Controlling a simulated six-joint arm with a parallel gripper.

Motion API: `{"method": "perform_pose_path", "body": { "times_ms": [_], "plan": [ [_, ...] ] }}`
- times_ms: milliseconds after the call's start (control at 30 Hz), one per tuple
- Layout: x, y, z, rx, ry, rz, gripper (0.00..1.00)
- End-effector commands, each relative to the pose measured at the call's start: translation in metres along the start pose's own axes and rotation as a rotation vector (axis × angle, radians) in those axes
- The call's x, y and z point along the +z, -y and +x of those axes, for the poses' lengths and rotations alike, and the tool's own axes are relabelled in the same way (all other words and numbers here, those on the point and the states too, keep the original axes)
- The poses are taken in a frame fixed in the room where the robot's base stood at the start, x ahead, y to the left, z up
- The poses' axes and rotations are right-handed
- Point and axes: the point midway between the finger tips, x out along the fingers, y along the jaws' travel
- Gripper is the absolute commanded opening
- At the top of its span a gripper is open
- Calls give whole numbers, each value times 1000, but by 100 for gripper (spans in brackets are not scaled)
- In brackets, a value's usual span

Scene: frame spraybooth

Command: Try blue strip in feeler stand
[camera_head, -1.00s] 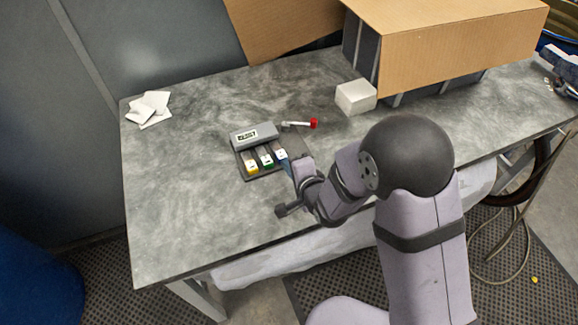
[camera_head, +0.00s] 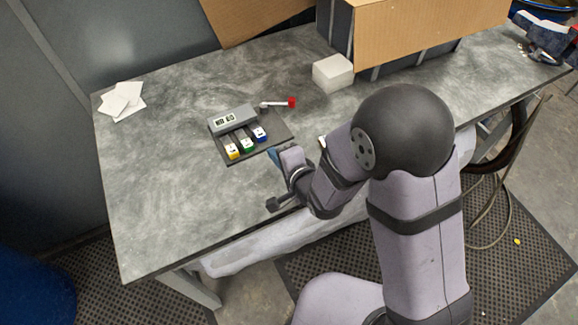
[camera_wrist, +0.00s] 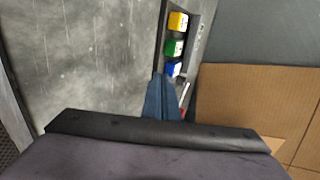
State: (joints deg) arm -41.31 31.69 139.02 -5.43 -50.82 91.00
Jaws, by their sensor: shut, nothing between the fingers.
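The feeler stand is a grey unit with a small display (camera_head: 233,117) on a dark base (camera_head: 277,126); the display is too small to read. Three tabbed strips sit side by side at its front: yellow (camera_head: 232,151), green (camera_head: 247,145) and the blue strip (camera_head: 261,134) at the right. In the wrist view the blue strip (camera_wrist: 173,69) sits just beyond my fingertips. My gripper (camera_head: 273,154) is just in front of the blue strip, apart from it. In the wrist view my gripper (camera_wrist: 163,95) has its blue fingers together and empty.
A red-tipped lever (camera_head: 280,103) sticks out right of the stand's back. A white block (camera_head: 333,73) and a large cardboard box (camera_head: 430,35) stand behind. White papers (camera_head: 121,101) lie at the far left. The table's left part is clear.

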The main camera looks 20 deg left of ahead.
Motion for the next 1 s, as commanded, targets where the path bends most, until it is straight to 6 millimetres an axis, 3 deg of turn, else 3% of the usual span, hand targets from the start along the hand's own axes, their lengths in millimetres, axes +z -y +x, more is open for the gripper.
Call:
{"method": "perform_pose_path", "body": {
  "times_ms": [300, 1000],
  "plan": [
    [0, 2, -43, 2, 0, 1, 0],
    [0, 6, -57, 6, 2, 1, 0]
  ]
}}
